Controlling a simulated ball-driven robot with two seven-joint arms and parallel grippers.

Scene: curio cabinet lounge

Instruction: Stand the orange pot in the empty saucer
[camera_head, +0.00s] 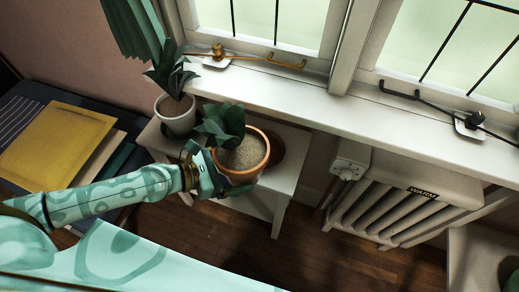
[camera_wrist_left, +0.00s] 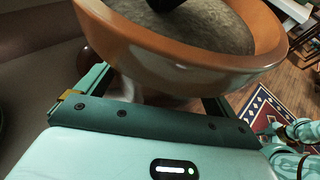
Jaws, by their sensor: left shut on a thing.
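The orange pot (camera_head: 262,172) holds pale soil and a dark green leafy plant. My left gripper (camera_head: 222,178) is shut on it from the near left side, and the pot looks upright. In the left wrist view the pot (camera_wrist_left: 190,68) fills the top, between the fingers. A dark reddish-brown saucer (camera_head: 279,150) shows partly on the small white table, behind and right of the pot. The pot hides much of it, and I cannot tell whether the pot's base is clear of the table. My right gripper is not in view.
A white pot (camera_head: 178,122) with a dark plant stands at the left of the white table (camera_head: 285,185). The window sill (camera_head: 300,110) runs close behind. A white radiator (camera_head: 405,200) is at the right. A yellow folder (camera_head: 60,145) lies on the dark bench at the left.

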